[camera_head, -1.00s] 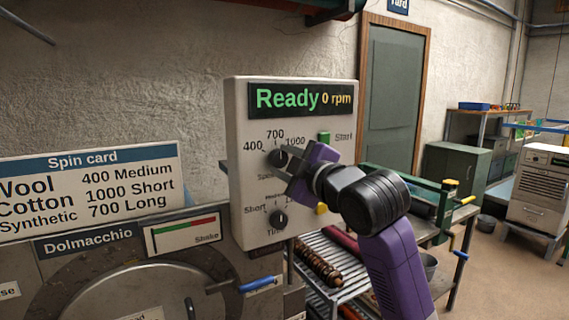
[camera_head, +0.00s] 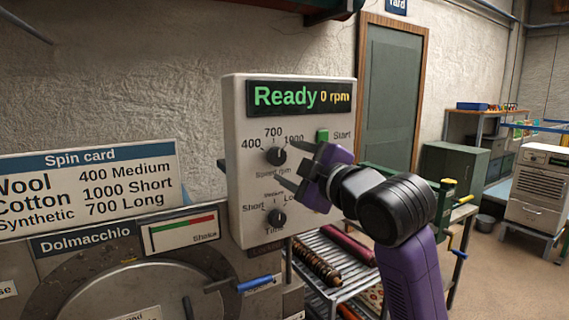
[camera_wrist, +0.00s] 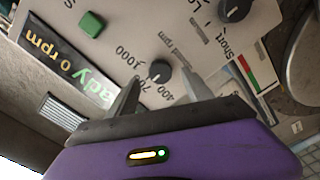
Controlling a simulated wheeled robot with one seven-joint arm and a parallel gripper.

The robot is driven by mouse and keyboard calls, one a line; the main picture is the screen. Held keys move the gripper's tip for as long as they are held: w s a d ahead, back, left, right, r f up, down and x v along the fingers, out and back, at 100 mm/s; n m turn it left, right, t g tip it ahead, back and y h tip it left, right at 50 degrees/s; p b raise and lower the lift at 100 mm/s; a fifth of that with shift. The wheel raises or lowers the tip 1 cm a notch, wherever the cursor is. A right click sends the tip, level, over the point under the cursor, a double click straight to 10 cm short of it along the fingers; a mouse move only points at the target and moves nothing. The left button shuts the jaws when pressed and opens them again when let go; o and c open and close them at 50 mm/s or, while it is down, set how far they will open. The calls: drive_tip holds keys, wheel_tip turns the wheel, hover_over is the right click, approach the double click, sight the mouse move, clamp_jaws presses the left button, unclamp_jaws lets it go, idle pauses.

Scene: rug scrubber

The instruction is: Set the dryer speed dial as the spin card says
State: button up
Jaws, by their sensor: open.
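The speed dial (camera_head: 276,156) is a black knob on the white control panel, under the marks 400, 700 and 1000. In the wrist view the speed dial (camera_wrist: 160,70) has a small white mark that seems to face 700. My gripper (camera_head: 298,169) is open and empty, just to the right of and in front of the dial, apart from it. The spin card (camera_head: 88,185) at left reads Wool 400 Medium, Cotton 1000 Short, Synthetic 700 Long. The display (camera_head: 300,96) reads Ready, 0 rpm. Part of the 1000 mark is hidden by my gripper.
A time dial (camera_head: 276,218) sits below the speed dial. A green Start button (camera_head: 323,136) is at the panel's upper right. A blue-handled lever (camera_head: 256,283) sticks out below the panel. A rack with rolled rugs (camera_head: 335,262) stands behind my arm.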

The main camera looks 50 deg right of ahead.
drive_tip(key=v, duration=0.4)
idle(0.6)
wheel_tip(320, 180, up, 6)
drive_tip(key=s+m+t, duration=0.1)
drive_tip(key=m+t, duration=0.2)
drive_tip(key=s+a+f+m+h, duration=0.1)
drive_tip(key=s+a+f+m, duration=0.25)
drive_tip(key=f, duration=0.55)
drive_tip(key=s+a+f+m+h, duration=0.1)
drive_tip(key=s+a+f+m, duration=0.25)
drive_tip(key=f, duration=0.45)
drive_tip(key=s+a+f+m+h, duration=0.1)
drive_tip(key=s+a+f+m, duration=0.25)
drive_tip(key=f, duration=0.55)
drive_tip(key=s+a+f+n+g+y, duration=0.2)
drive_tip(key=s+a+f+y, duration=0.2)
drive_tip(key=s+f, duration=0.5)
drive_tip(key=s+a+f+n+g+y, duration=0.2)
drive_tip(key=s+a+f+g+y, duration=0.1)
drive_tip(key=s+a+f, duration=0.5)
drive_tip(key=s+f+y, duration=0.1)
drive_tip(key=s, duration=0.2)
drive_tip(key=shift+s+a+n+g, duration=0.2)
drive_tip(key=shift+s+n+g, duration=0.1)
drive_tip(key=shift+s+n, duration=0.05)
